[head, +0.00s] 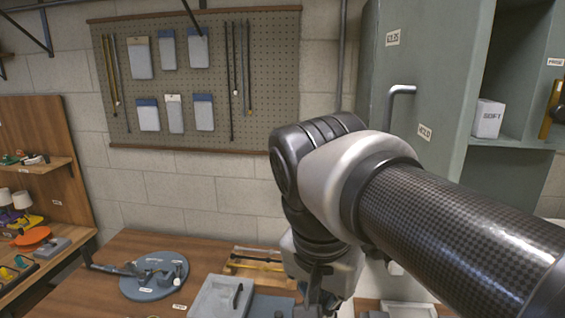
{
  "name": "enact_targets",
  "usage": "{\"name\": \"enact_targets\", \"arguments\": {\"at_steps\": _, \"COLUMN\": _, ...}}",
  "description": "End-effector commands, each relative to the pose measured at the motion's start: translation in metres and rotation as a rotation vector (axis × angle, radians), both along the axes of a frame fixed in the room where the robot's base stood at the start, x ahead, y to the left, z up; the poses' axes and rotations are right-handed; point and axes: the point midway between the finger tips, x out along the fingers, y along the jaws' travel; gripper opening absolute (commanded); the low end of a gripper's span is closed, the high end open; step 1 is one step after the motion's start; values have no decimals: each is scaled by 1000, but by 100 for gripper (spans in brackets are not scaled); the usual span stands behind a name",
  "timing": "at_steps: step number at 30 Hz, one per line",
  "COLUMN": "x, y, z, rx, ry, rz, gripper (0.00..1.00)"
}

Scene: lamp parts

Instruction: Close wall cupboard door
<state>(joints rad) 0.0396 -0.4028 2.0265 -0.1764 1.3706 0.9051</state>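The wall cupboard door (455,75) is a grey-green panel at the upper right. It stands open, with the cupboard's inside showing to its right. A pale bar handle (403,90) sits on the door's left part, between two small labels. My arm crosses in front of the door's lower part and hides some of it. My gripper (322,302) points down at the bottom middle, below and left of the handle and apart from it. Its fingers are small, dark and partly cut off, so its opening cannot be judged.
Inside the cupboard, a white box (488,118) stands on a shelf (510,143). A pegboard (270,60) with hanging packets and rods is on the back wall. The workbench below holds a round blue-grey base (150,285), a grey block tray (205,302) and a small wooden pallet (245,262).

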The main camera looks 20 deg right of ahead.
Motion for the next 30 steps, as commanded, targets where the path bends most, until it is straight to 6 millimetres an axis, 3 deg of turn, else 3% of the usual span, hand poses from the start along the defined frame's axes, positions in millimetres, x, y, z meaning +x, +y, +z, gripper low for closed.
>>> {"name": "enact_targets", "arguments": {"at_steps": 1, "x": 8, "y": -7, "z": 42, "rx": -7, "ry": 12, "rz": -107, "gripper": 0}}
{"name": "enact_targets", "arguments": {"at_steps": 6, "x": 27, "y": -30, "z": 130, "rx": -52, "ry": 30, "rz": -523, "gripper": 0}}
{"name": "enact_targets", "arguments": {"at_steps": 9, "x": 36, "y": -41, "z": 172, "rx": -88, "ry": 24, "rz": -747, "gripper": 0}}
{"name": "enact_targets", "arguments": {"at_steps": 13, "x": 43, "y": -51, "z": 209, "rx": -129, "ry": 7, "rz": -966, "gripper": 0}}
{"name": "enact_targets", "arguments": {"at_steps": 16, "x": 45, "y": -55, "z": 223, "rx": -150, "ry": -4, "rz": -1064, "gripper": 0}}
{"name": "enact_targets", "arguments": {"at_steps": 20, "x": 46, "y": -58, "z": 224, "rx": -161, "ry": -9, "rz": -1112, "gripper": 0}}
{"name": "enact_targets", "arguments": {"at_steps": 26, "x": 40, "y": -67, "z": 198, "rx": -161, "ry": -8, "rz": -1116, "gripper": 0}}
{"name": "enact_targets", "arguments": {"at_steps": 30, "x": 35, "y": -77, "z": 169, "rx": -162, "ry": -6, "rz": -1115, "gripper": 0}}
